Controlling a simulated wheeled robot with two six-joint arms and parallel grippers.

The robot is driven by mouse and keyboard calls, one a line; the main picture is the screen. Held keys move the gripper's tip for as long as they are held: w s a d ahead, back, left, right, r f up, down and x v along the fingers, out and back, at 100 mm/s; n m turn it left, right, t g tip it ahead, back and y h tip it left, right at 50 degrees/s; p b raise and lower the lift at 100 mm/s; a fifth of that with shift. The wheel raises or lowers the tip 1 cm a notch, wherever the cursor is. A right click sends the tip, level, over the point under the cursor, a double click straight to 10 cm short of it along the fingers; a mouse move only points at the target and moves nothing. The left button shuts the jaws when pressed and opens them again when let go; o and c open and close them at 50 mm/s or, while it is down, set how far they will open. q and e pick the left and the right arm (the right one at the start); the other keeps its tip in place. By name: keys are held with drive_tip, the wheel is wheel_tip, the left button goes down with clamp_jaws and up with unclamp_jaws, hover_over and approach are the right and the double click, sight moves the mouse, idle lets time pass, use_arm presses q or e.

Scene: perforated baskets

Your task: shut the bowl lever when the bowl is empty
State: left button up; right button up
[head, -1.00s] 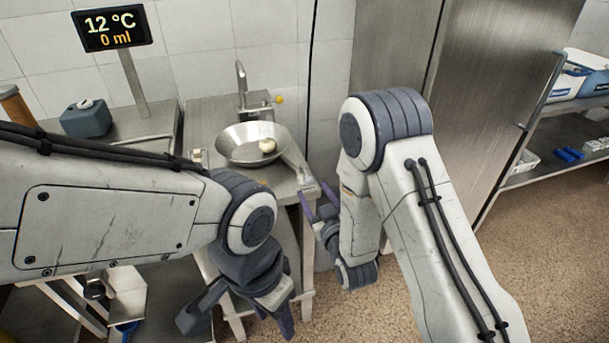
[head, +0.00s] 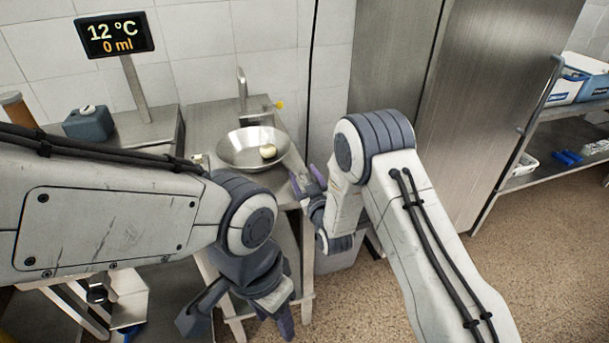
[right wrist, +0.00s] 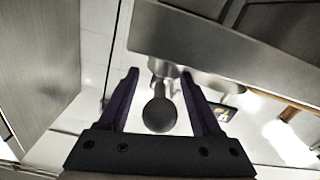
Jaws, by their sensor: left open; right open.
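A shallow metal bowl (head: 238,149) sits on a steel stand in the head view. My right gripper (head: 307,180) is open just right of the bowl, by the stand's right edge. In the right wrist view, a dark rounded knob-like part (right wrist: 159,115) shows between its open fingers (right wrist: 165,95). I cannot tell whether this is the bowl lever or whether a finger touches it. My left gripper (head: 240,316) is open and empty, low in front of the stand.
A tap (head: 242,88) with a yellow knob (head: 279,105) stands behind the bowl. A display (head: 114,35) reads 12 °C and 0 ml. A grey-blue container (head: 88,124) stands on the left counter. A steel cabinet (head: 470,110) and shelves are at the right.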

clamp_jaws()
drive_tip(key=shift+h, duration=0.3)
drive_tip(key=shift+a+f+m+t+h+b, duration=0.1)
drive_tip(key=shift+a+m+t+h+b, duration=0.15)
drive_tip(key=shift+m+h+b, duration=0.75)
drive_tip(key=m+h+b, duration=0.1)
drive_tip(key=m+h, duration=0.1)
drive_tip(key=h, duration=0.2)
drive_tip(key=shift+s+a, duration=0.1)
drive_tip(key=m+g+h+b, duration=0.1)
drive_tip(key=m+h, duration=0.2)
drive_tip(key=h, duration=0.1)
drive_tip(key=m+g+h+b, duration=0.1)
drive_tip(key=m+h, duration=0.2)
drive_tip(key=h, duration=0.1)
drive_tip(key=shift+a+g+h, duration=0.15)
drive_tip(key=shift+g+h, duration=0.2)
drive_tip(key=shift+h, duration=0.05)
drive_tip(key=shift+m+g+h+b, duration=0.4)
drive_tip(key=shift+m+g+h, duration=0.3)
drive_tip(key=shift+m+h, duration=0.25)
drive_tip(key=shift+w+r+h, duration=0.2)
drive_tip(key=shift+h, duration=0.05)
